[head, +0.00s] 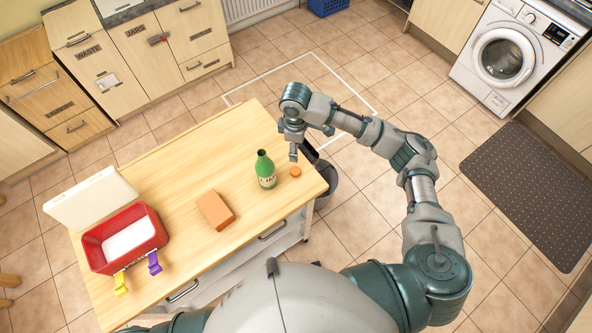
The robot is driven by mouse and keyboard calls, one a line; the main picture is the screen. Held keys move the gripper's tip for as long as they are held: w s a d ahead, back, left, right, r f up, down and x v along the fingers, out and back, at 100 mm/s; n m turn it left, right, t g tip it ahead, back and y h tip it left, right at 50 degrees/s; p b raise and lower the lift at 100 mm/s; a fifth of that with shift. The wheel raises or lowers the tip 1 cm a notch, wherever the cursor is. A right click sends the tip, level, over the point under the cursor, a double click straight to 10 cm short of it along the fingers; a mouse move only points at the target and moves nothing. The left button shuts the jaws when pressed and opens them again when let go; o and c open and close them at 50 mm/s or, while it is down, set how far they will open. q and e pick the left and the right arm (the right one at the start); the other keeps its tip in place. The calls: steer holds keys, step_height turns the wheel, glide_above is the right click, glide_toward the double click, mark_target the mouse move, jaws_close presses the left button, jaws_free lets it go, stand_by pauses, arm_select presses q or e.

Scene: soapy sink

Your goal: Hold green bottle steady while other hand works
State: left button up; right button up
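The green bottle (266,172) with a pale label stands upright on the wooden table, near its right end. Its neck shows no cap. A small round orange cap (295,171) lies on the table just right of the bottle. My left gripper is out of view. No gripper touches the bottle.
An orange block (215,210) lies mid-table. A red box (98,255) with an open cream lid (90,198) and yellow and purple latches stands at left. The far tabletop is clear.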

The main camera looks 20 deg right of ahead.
glide_above(296, 171)
step_height(296, 171, down, 10)
steer(key=shift+a+r, duration=0.1)
steer(key=shift+r, duration=0.1)
steer(key=shift+d+f, duration=0.2)
steer(key=shift+f, duration=0.1)
steer(key=shift+a, duration=0.1)
steer(key=shift+f, duration=0.35)
step_height(296, 171, down, 4)
steer(key=shift+r+p, duration=0.2)
steer(key=shift+p, duration=0.15)
steer(key=shift+f, duration=0.4)
steer(key=shift+d, duration=0.2)
steer(key=shift+a, duration=0.15)
steer(key=c, duration=0.8)
